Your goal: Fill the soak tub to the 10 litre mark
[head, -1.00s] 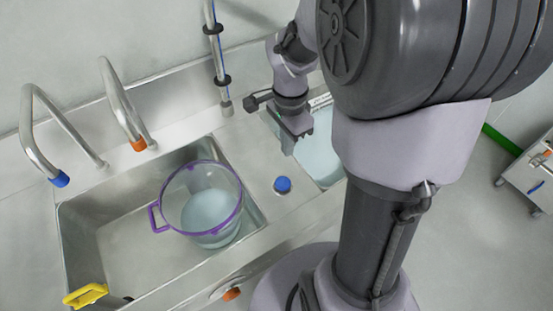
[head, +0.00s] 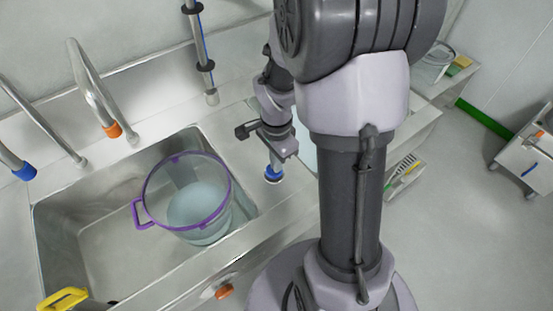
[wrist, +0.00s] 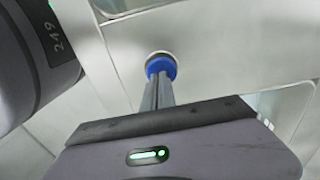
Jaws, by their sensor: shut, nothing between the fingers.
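The soak tub (head: 203,236) is a clear bucket with a purple rim and handle. It stands in the steel sink basin (head: 105,250) and holds some pale bluish liquid; no litre marks can be read. A round blue knob (wrist: 161,66) sits on the deck right of the basin. My gripper (head: 274,168) points down with its fingers shut, right at the blue knob. In the wrist view the fingertips overlap the knob; I cannot tell if they touch it.
A yellow handle (head: 63,298) lies at the basin's front left corner. An orange knob (head: 224,291) is on the front panel. A vertical pipe (head: 199,50) stands behind the deck. A trolley (head: 530,150) stands on the floor at right.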

